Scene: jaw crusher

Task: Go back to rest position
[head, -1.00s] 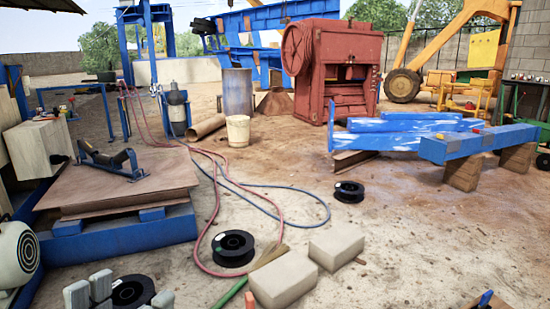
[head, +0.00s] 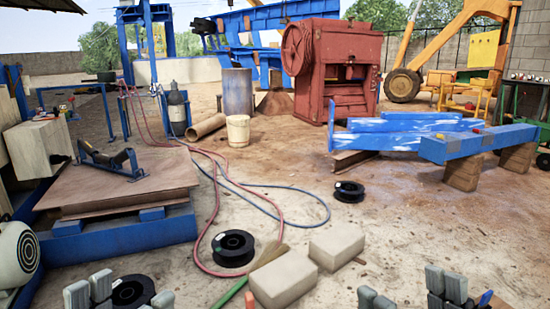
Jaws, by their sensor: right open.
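My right gripper (head: 410,290) shows at the bottom edge, right of the middle. Its grey fingertips stand well apart with only bare ground between them, so it is open and empty. My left gripper (head: 128,295) shows at the bottom left, with grey fingertips also apart. A black spool (head: 133,290) appears between and behind the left fingertips, and I see no grip on it. The lower parts of both grippers are cut off by the frame.
Two pale blocks (head: 284,279) (head: 337,246) lie on the ground ahead. Another black spool (head: 233,247) and red and blue hoses (head: 205,225) lie nearby. A blue platform (head: 120,243) stands left, a blue beam (head: 478,144) right, the red crusher (head: 352,105) behind. Sandy ground at right is mostly clear.

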